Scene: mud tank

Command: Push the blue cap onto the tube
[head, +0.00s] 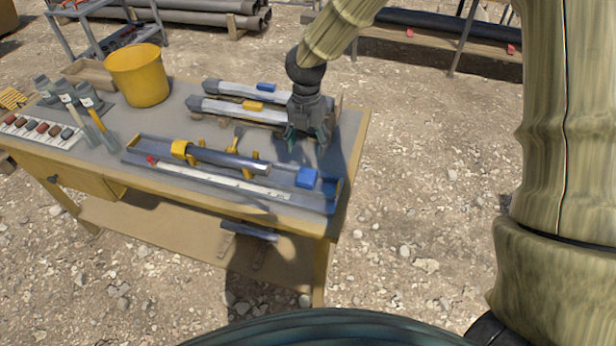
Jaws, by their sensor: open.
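A dark grey tube (230,159) lies on yellow supports in a long blue-grey tray on the workbench. A yellow cap (181,150) is on its left end, and its right end looks bare. The blue cap (306,177) is a small block near the right end of the tray, to the right of the tube's end with a gap between them. My gripper (307,146) is open, pointing down above the bench, behind the blue cap in the picture. I cannot tell its exact height. I see nothing between its fingers.
The tray (165,172) has a pale ruler strip along its front. Two long grey pieces with a blue block (266,87) and a yellow block (253,106) lie behind. Gravel ground right of the bench is clear.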

